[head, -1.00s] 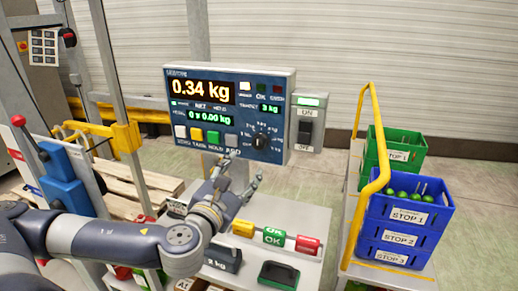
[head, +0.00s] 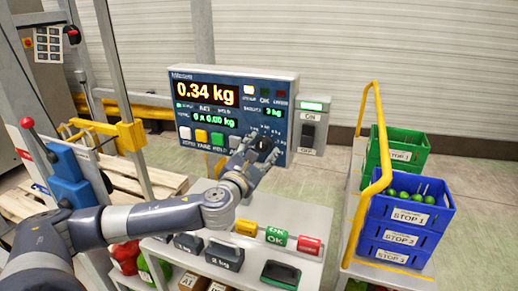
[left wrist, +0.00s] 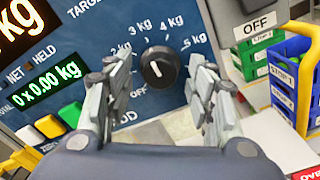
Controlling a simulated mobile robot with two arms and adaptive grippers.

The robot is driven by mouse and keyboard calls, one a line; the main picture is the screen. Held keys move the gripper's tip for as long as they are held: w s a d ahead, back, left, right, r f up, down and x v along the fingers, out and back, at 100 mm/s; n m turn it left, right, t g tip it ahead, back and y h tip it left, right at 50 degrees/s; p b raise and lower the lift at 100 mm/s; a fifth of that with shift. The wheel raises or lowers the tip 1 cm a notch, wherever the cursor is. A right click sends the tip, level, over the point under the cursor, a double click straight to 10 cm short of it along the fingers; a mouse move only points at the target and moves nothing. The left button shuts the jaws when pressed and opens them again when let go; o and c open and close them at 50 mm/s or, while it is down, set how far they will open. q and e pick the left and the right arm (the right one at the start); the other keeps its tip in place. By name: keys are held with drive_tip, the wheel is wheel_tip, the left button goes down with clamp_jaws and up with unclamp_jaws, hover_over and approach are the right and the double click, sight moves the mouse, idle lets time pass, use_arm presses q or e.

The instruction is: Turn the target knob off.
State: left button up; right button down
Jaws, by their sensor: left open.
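The black round knob (head: 264,144) sits at the lower right of the blue scale panel (head: 262,82). In the left wrist view the knob (left wrist: 158,66) has a short white mark, and labels from 2 kg to 5 kg curve around its upper side. My left gripper (head: 258,155) is open at the panel's lower right. In the left wrist view its fingers stand on either side of the knob, apart from it. I cannot tell how far the fingertips are from the panel face. My right gripper is not in view.
An ON/OFF switch box (head: 311,128) is just right of the panel. Coloured buttons (head: 201,136) line its lower left. Below is a bench with coloured blocks (head: 277,236) and dark weights. A yellow rail (head: 374,150) and blue crates (head: 408,215) stand at right.

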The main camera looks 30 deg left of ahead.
use_arm(q)
drive_tip(key=c, duration=1.1)
drive_tip(key=shift+o, duration=0.2)
